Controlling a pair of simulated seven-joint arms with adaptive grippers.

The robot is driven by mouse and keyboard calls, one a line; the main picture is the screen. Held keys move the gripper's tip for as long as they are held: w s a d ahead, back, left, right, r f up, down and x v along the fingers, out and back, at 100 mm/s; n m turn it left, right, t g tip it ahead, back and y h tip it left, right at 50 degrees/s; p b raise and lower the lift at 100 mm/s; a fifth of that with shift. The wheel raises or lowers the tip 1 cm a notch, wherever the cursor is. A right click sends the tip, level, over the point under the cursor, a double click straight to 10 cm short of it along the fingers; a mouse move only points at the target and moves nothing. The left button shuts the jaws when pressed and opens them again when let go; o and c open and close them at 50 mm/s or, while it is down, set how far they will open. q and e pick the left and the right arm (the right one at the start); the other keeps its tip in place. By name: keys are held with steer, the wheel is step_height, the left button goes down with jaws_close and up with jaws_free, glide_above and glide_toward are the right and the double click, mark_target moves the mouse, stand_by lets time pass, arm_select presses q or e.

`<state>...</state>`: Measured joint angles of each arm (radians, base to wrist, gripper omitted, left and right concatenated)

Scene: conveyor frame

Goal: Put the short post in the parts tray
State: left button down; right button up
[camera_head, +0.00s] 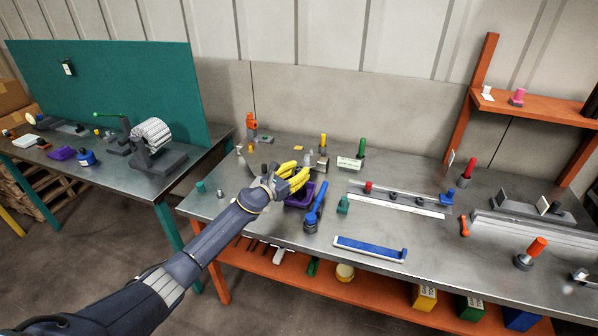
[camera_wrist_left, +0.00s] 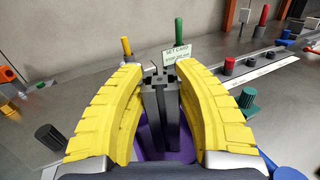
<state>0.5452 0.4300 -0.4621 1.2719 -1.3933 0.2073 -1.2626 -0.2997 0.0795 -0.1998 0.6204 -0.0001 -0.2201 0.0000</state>
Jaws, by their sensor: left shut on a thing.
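My left gripper (camera_head: 292,176), with ribbed yellow fingers, is over the purple parts tray (camera_head: 299,204) on the grey workbench. In the left wrist view the fingers curve around a dark grey upright piece (camera_wrist_left: 161,108), which I take for the short post. The gripper is shut on it. The post stands upright between the fingers, and the purple tray (camera_wrist_left: 182,157) shows below and behind it. Whether its lower end touches the tray floor is hidden. In the head view the fingers hide the post. My right gripper is not in view.
A green-lettered card (camera_head: 349,163), a yellow post (camera_head: 323,142) and a green post (camera_head: 361,147) stand behind. A rail (camera_head: 400,201) lies to the right.

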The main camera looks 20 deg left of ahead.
arm_select(q)
steer(key=shift+f, duration=0.1)
steer(key=c, duration=1)
jaws_free()
steer(key=shift+s+a, duration=0.15)
steer(key=v, duration=1.1)
steer(key=shift+s, duration=0.3)
steer(key=shift+a, duration=0.1)
